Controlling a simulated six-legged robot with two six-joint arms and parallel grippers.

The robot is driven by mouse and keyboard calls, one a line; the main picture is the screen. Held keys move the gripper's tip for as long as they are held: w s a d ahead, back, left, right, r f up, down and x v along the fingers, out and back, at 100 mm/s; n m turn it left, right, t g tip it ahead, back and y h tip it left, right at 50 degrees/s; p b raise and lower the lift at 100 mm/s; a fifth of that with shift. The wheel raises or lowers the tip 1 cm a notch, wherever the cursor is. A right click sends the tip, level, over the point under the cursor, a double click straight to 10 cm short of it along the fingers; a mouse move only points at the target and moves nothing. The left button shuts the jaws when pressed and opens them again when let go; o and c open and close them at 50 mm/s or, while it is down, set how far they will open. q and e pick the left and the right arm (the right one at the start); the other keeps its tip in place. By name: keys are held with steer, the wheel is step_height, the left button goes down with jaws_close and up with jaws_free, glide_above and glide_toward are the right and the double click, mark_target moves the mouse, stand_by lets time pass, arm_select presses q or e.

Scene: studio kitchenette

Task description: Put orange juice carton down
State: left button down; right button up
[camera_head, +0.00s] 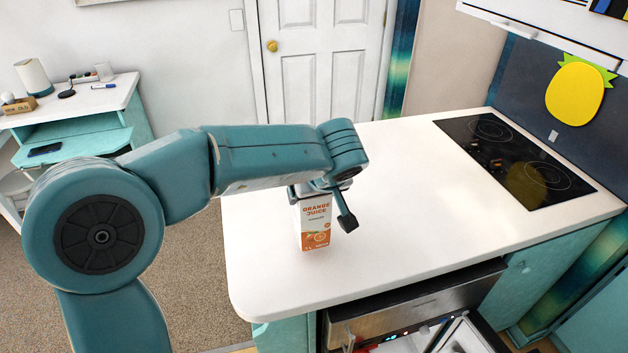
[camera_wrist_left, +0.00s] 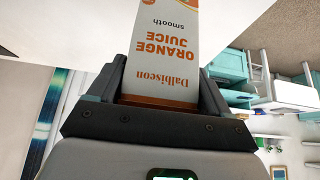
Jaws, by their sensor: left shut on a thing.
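The orange juice carton (camera_head: 315,224) is white and orange and stands upright at the left part of the white countertop (camera_head: 400,215). Its base looks on or just above the counter; I cannot tell if it touches. My left gripper (camera_head: 322,192) is shut on the carton's upper part, which my arm partly hides. In the left wrist view the carton (camera_wrist_left: 165,50) appears upside down between the two fingers (camera_wrist_left: 155,95). My right gripper is not in view.
A black cooktop (camera_head: 515,160) lies at the counter's far right. An open appliance (camera_head: 420,310) with a dark front sits below the front edge. The counter between carton and cooktop is clear. A teal desk (camera_head: 75,125) stands at the far left.

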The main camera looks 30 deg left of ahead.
arm_select(q)
step_height(320, 180, down, 3)
steer(key=shift+f+b, duration=0.15)
steer(key=shift+b, duration=0.3)
steer(key=shift+w+f, duration=0.1)
steer(key=shift+f, duration=0.3)
jaws_free()
steer(key=shift+f, duration=0.15)
steer(key=p, duration=0.2)
glide_toward(314, 207)
steer(key=shift+w, duration=0.4)
